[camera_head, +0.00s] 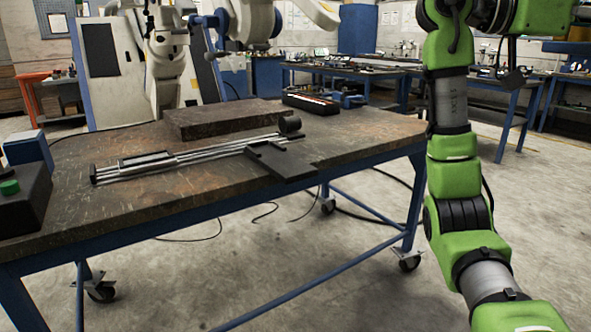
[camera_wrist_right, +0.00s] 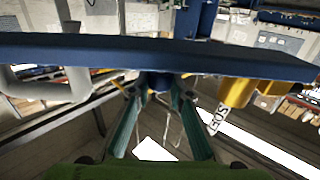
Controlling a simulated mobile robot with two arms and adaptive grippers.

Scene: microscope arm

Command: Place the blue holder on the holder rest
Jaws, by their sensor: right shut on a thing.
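In the right wrist view, my right gripper (camera_wrist_right: 159,92) is shut on a dark blue piece just under a long blue bar, which I take for the blue holder (camera_wrist_right: 160,56). The bar spans the whole picture width, nearly level, with gold cylinders (camera_wrist_right: 237,91) under it at the right. In the head view, my green right arm rises at the right and leaves at the top; its gripper and the holder are out of frame. No part there is clearly the holder rest; a dark flat plate (camera_head: 282,161) lies at the table's front edge. My left gripper is not in view.
The worktable (camera_head: 150,203) carries a rail device (camera_head: 185,158), a dark slab (camera_head: 222,118) and, at the left, a black box with a green button (camera_head: 10,187). Pale robot arms (camera_head: 165,55) stand behind. The floor between table and my right arm looks free.

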